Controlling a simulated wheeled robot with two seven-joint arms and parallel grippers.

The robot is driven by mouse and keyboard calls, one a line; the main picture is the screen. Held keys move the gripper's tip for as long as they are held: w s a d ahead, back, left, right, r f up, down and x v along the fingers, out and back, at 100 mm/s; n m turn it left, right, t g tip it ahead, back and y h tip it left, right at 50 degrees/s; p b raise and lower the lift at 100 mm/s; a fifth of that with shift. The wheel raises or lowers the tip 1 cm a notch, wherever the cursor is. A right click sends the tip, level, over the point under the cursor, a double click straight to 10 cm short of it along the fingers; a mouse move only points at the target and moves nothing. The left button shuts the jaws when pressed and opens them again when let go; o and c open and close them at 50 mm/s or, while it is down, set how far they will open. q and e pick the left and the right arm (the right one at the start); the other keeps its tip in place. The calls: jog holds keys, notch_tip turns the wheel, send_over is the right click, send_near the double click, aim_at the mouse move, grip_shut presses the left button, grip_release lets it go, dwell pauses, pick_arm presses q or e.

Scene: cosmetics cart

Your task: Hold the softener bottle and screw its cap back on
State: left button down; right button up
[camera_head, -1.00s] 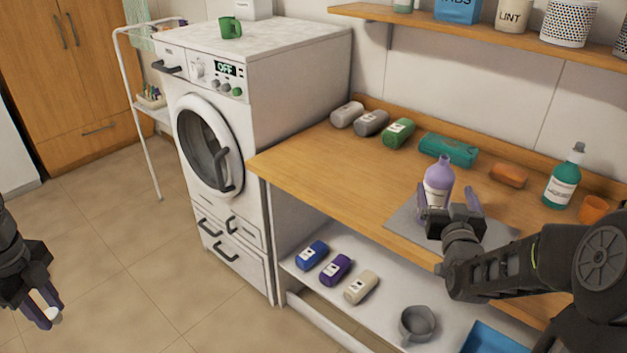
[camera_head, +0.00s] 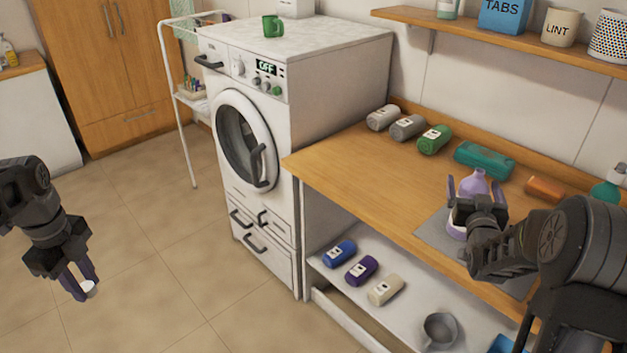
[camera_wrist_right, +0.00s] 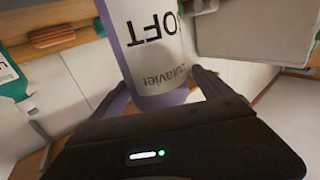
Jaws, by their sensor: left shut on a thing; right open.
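The softener bottle (camera_head: 474,181) is lilac with an open neck and stands upright on the grey mat (camera_head: 433,224) on the wooden worktop. My right gripper (camera_head: 477,193) is open, with one finger on each side of the bottle, and hides much of its body in the head view. In the right wrist view the bottle's white label (camera_wrist_right: 152,45) shows between the open fingers (camera_wrist_right: 162,92); I cannot tell whether they touch it. My left gripper (camera_head: 84,288) is shut on the small white cap (camera_head: 90,289) over the floor at the far left.
A teal pack (camera_head: 484,160), an orange bar (camera_head: 545,188) and a teal bottle (camera_head: 608,188) lie or stand behind the bottle. Several rolled items line the back of the worktop. The washing machine (camera_head: 340,60) stands left of it; the worktop's left part is clear.

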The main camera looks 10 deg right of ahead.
jog(key=shift+x, duration=1)
jog(key=shift+s, duration=0.1)
jog(key=shift+c, duration=0.4)
jog(key=shift+r, duration=0.1)
grip_shut()
